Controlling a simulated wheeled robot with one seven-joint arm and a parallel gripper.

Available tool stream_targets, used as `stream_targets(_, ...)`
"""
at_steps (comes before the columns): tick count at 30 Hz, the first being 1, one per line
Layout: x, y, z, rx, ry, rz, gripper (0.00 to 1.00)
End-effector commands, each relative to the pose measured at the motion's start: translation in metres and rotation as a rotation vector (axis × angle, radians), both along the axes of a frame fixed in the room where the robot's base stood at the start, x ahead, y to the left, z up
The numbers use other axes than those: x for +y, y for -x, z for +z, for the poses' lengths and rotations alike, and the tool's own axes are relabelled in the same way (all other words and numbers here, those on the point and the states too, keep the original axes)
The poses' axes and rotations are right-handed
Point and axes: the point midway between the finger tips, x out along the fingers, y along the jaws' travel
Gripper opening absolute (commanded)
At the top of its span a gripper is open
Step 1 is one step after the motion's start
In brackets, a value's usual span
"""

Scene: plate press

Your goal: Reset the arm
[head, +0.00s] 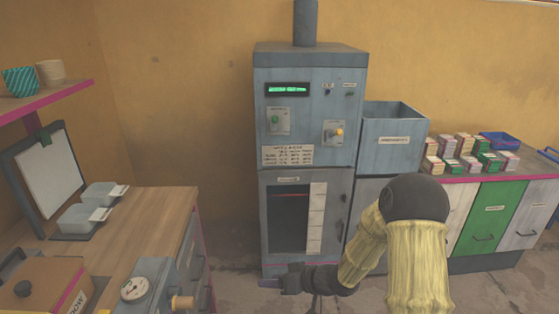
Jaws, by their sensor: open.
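My arm, in yellow sleeves with a dark round joint, reaches in from the lower right of the head view. My dark gripper (284,283) is low, in front of the base of the tall grey press machine (310,120). It is small and dim here; I see nothing held in it. The machine has a lit green display (288,89), a green knob (275,119) and a yellow knob (339,132). Its lower section has a dark opening (287,225) beside a pale strip. My arm hides part of the machine's lower right.
A wooden counter (150,215) at left holds white trays (104,193), a clipboard (50,170), a brown box and a gauge unit (140,285). A grey bin (393,140) adjoins the machine. At right, a counter holds several small stacks and a blue tray (501,141).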

Motion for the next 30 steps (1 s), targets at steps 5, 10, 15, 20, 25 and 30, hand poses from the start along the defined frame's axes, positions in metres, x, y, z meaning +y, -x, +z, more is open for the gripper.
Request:
stream_targets(5,-0.052,-0.009,0.017,-0.040,0.297,-0.198,0.50)
stream_targets(10,-0.105,0.009,0.039,0.007,0.535,-0.368,0.50)
stream_targets(15,-0.148,0.055,0.060,0.130,0.701,-0.503,0.50)
stream_targets(20,-0.167,0.104,0.074,0.267,0.767,-0.571,0.50)
stream_targets(25,-0.171,0.148,0.083,0.392,0.777,-0.599,0.50)
stream_targets(30,-0.166,0.185,0.094,0.503,0.756,-0.601,0.50)
